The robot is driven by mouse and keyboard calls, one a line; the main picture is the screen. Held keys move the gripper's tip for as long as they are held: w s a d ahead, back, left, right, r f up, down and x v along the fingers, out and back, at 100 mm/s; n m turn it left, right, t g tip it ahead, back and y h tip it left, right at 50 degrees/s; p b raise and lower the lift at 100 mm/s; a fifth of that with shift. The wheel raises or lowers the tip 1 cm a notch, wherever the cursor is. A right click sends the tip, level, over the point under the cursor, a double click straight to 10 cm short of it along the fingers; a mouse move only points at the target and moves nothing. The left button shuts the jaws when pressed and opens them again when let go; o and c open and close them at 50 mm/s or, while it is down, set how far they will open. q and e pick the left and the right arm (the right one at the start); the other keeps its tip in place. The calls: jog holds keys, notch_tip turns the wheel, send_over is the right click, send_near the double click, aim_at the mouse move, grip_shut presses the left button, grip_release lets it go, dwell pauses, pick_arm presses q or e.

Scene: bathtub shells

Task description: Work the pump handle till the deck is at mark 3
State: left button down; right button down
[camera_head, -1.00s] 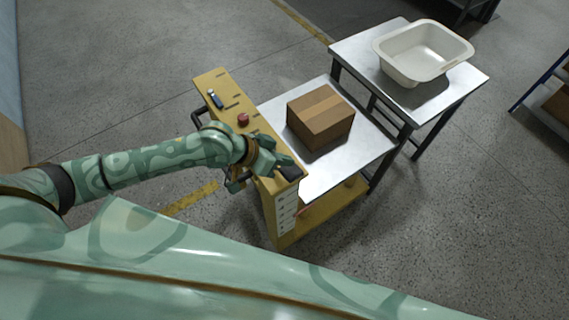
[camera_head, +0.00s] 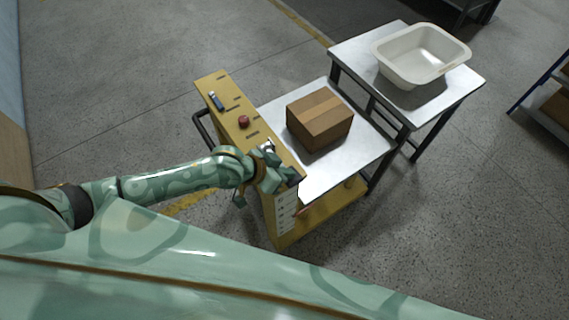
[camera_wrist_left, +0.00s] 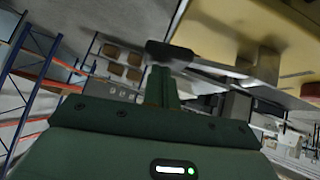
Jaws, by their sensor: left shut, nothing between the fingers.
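The yellow lift cart's post (camera_head: 228,105) stands left of its metal deck (camera_head: 350,168). A scale of white mark plates (camera_head: 284,222) runs down the post's near face; the numbers are too small to read. The pump handle's black grip (camera_wrist_left: 170,52) shows in the left wrist view on a metal lever (camera_wrist_left: 222,68). My left gripper (camera_head: 288,178) is at the near end of the post; in the wrist view its shut, empty fingers (camera_wrist_left: 162,84) point at the grip, close to or touching it. My right gripper is not in view.
A cardboard box (camera_head: 320,118) sits on the deck. A white tub (camera_head: 420,56) stands on a metal table (camera_head: 450,92) beyond it. The post top carries a red button (camera_head: 244,121) and a blue-and-white switch (camera_head: 216,101). Open floor lies left of the cart.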

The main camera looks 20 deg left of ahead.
aim_at(288, 185)
pick_arm(q)
jog(key=f, duration=0.2)
jog(key=d+f+y+p, duration=0.1)
jog(key=shift+s+t, duration=0.3)
jog(key=shift+s, duration=0.1)
jog(key=shift+f, duration=0.9)
jog(key=shift+s+f, duration=0.3)
jog(key=shift+s, duration=0.05)
jog(key=shift+s+f, duration=0.1)
jog(key=r+p, duration=0.5)
jog(key=shift+d+r+p, duration=0.25)
jog(key=shift+r+p, duration=0.05)
jog(key=s+v, duration=0.1)
jog(key=v, duration=0.8)
jog(key=shift+d, duration=0.4)
